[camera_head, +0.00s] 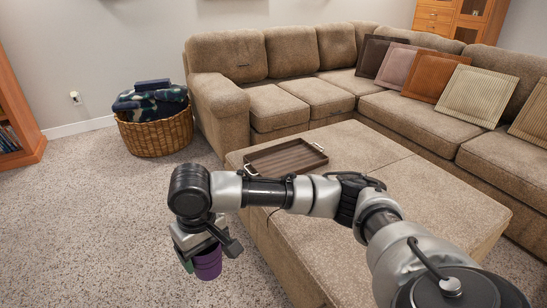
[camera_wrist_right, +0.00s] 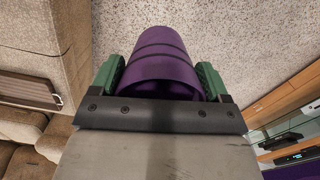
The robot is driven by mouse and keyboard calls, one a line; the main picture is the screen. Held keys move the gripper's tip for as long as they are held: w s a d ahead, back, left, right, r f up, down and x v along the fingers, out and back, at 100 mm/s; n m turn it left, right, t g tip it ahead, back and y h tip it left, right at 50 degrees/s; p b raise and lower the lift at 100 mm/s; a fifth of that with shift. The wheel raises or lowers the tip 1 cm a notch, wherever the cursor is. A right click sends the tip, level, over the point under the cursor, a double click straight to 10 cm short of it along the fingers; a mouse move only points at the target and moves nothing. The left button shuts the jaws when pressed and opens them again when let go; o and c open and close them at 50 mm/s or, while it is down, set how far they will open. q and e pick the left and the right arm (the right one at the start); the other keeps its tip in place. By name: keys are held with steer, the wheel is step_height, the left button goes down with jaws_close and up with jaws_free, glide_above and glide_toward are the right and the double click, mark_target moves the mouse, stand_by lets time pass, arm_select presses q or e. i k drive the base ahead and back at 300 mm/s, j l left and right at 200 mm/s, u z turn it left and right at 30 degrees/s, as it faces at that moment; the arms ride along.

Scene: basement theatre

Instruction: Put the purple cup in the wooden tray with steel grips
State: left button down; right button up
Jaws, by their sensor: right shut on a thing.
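The purple cup (camera_head: 207,262) is held in my right gripper (camera_head: 197,262), above the carpet to the left of the ottoman. In the right wrist view the cup (camera_wrist_right: 162,62) sits between the green finger pads of the gripper (camera_wrist_right: 160,80), which is shut on it. The wooden tray with steel grips (camera_head: 287,158) lies on the far left part of the ottoman, beyond my right forearm. It looks empty, and it also shows at the left edge of the right wrist view (camera_wrist_right: 30,98). My left gripper is not in view.
The large beige ottoman (camera_head: 370,150) fills the middle, with bare room around the tray. A sectional sofa (camera_head: 285,105) with several cushions stands behind and right. A wicker basket (camera_head: 158,135) with blankets stands on the carpet at the left.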

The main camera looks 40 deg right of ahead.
mark_target(276, 165)
steer(key=i+z, duration=0.15)
steer(key=i, duration=0.5)
steer(key=i+j+z, duration=0.2)
steer(key=i, duration=0.45)
steer(key=i+z, duration=0.15)
steer(key=i, duration=0.55)
steer(key=i+z, duration=0.45)
steer(key=i, duration=0.15)
steer(key=i+j+z, duration=0.4)
steer(key=i+l+z, duration=0.1)
steer(key=z, duration=0.3)
steer(key=i+z, duration=0.5)
steer(key=z, duration=0.3)
steer(key=i+j+z, duration=0.15)
steer(key=z, duration=0.25)
steer(key=i, duration=0.05)
